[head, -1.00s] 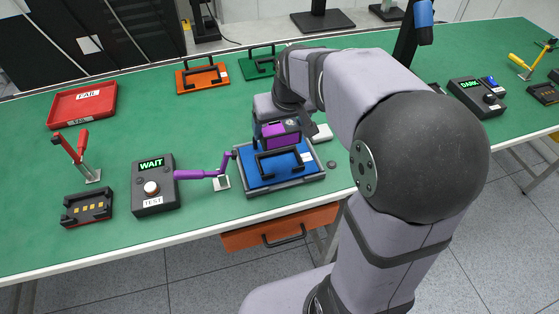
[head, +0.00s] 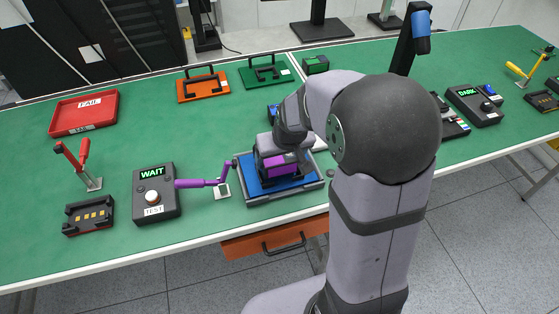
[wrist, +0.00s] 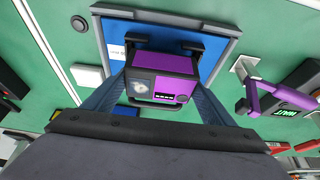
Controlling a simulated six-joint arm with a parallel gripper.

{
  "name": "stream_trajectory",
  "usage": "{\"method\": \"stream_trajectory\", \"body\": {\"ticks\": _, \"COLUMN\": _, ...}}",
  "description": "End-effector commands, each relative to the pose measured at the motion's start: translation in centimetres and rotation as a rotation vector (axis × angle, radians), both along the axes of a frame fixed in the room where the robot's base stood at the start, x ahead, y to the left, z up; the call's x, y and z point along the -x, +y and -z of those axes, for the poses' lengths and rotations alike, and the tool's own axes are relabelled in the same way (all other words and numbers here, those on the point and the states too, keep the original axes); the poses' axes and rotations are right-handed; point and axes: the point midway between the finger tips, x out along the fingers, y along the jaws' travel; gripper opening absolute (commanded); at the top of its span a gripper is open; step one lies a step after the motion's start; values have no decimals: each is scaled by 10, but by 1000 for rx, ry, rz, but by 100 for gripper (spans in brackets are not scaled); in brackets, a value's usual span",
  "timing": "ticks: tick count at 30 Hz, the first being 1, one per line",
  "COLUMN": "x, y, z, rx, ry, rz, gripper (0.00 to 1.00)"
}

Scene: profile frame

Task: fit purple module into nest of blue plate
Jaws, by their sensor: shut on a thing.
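My gripper (head: 282,158) is shut on the purple module (head: 285,168), whose upper part my wrist hides in the head view. The blue plate (head: 254,187) lies in a grey tray at the table's front edge. The module is over the plate's middle. In the wrist view, dark brackets (wrist: 203,47) on the blue plate (wrist: 178,32) show beyond the module. I cannot tell whether the module touches the nest.
A purple lever clamp (head: 205,183) stands just left of the tray, beside the WAIT tester (head: 154,192). Orange (head: 203,87) and green (head: 264,73) plates with black handles lie behind. A red FAIL tray (head: 84,112) is at the left. Green table is clear between them.

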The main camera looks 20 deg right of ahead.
Motion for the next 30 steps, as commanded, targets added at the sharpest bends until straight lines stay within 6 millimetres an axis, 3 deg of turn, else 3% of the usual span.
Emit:
{"method": "stream_trajectory", "body": {"ticks": 6, "x": 0, "y": 0, "z": 19, "rx": 0, "ry": 0, "rz": 0, "gripper": 50}}
{"method": "stream_trajectory", "body": {"ticks": 30, "x": 4, "y": 0, "z": 38, "rx": -1, "ry": 16, "rz": -1, "gripper": 50}}
